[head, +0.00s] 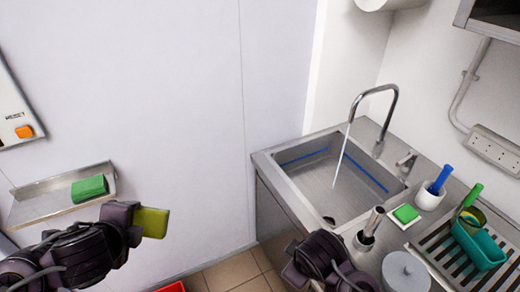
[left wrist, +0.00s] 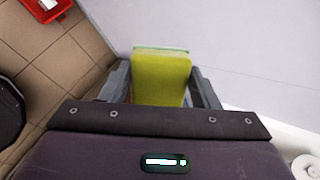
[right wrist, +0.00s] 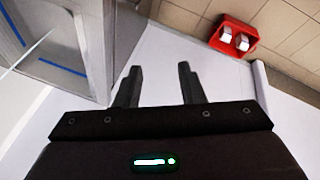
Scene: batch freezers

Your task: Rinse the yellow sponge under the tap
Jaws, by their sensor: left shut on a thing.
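The yellow sponge (head: 153,223) is gripped in my left gripper (head: 138,222), left of the sink and in front of the pale wall. In the left wrist view the sponge (left wrist: 160,82) sits between both fingers, with a thin green layer along its far edge. The tap (head: 392,105) arches over the steel sink (head: 262,165), and a stream of water (head: 342,158) falls from it into the basin. My right gripper (right wrist: 158,70) is open and empty, its fingers apart; in the head view its arm is in front of the counter.
A green sponge (head: 88,189) lies on a wall shelf (head: 40,209) at left; another green sponge (head: 405,213) lies on the counter. Right of the sink stand a white cup with a blue-handled tool (head: 441,180), a lidded pot (head: 405,270) and a teal container (head: 480,246). A red box (right wrist: 234,36) is on the floor.

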